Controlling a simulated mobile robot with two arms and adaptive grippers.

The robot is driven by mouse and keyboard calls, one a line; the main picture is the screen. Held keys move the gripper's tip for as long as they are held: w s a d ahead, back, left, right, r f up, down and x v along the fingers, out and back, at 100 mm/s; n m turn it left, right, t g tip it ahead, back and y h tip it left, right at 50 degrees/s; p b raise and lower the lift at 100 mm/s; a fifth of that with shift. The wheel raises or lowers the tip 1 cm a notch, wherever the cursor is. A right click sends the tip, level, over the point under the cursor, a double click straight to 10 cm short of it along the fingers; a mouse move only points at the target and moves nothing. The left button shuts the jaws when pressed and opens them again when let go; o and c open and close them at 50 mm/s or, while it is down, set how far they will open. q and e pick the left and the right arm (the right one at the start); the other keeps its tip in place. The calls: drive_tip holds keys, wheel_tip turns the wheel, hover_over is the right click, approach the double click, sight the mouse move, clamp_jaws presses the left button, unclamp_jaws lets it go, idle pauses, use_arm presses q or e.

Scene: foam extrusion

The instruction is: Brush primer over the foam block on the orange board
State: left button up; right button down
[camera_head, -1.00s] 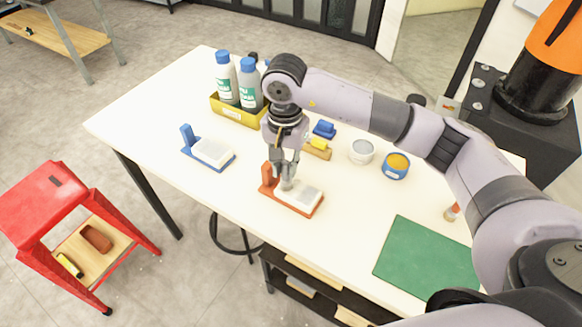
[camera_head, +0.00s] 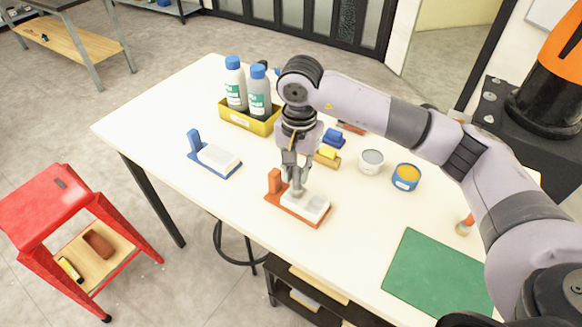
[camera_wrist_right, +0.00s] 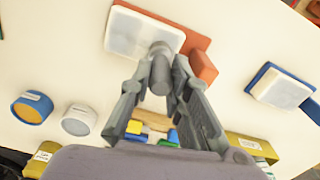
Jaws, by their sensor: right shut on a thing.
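The orange board (camera_head: 284,208) lies near the front edge of the table and has an upright orange post at its left end. A white foam block (camera_head: 312,207) lies flat on it. My right gripper (camera_head: 296,190) points down over the post end of this block. In the right wrist view, its fingers (camera_wrist_right: 160,85) are closed around a grey, rounded tool (camera_wrist_right: 161,73), whose tip is at the edge of the foam block (camera_wrist_right: 140,33). I cannot tell whether the tip touches the foam, or whether the tool is a brush. My left gripper is not in view.
A blue board (camera_head: 230,171) with another white block lies to the left. Behind stand a yellow bin (camera_head: 236,117) with bottles, a grey-white cup (camera_head: 371,161) and a blue tub (camera_head: 406,177) with orange-yellow contents. A green mat (camera_head: 438,270) lies at right; the table's left part is clear.

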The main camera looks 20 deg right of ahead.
drive_tip(key=shift+s+d+b, duration=0.25)
drive_tip(key=shift+s+d, duration=0.6)
drive_tip(key=shift+s, duration=0.25)
drive_tip(key=shift+s+d+b, duration=0.2)
drive_tip(key=shift+s+d, duration=0.65)
drive_tip(key=shift+s, duration=0.2)
drive_tip(key=shift+s+d+f+b, duration=0.1)
drive_tip(key=shift+s+d+b, duration=0.35)
drive_tip(key=shift+s, duration=0.15)
drive_tip(key=shift+w+a+b, duration=0.6)
drive_tip(key=shift+b, duration=0.25)
drive_tip(key=shift+w+a+b, duration=0.3)
drive_tip(key=shift+w+a, duration=0.5)
drive_tip(key=shift+w, duration=0.35)
drive_tip(key=shift+w+a+b, duration=0.25)
drive_tip(key=shift+w+a, duration=0.55)
drive_tip(key=shift+w, duration=0.3)
drive_tip(key=shift+w+a+b, duration=0.35)
drive_tip(key=shift+w+a, duration=0.4)
drive_tip(key=shift+w, duration=0.2)
drive_tip(key=shift+d, duration=0.1)
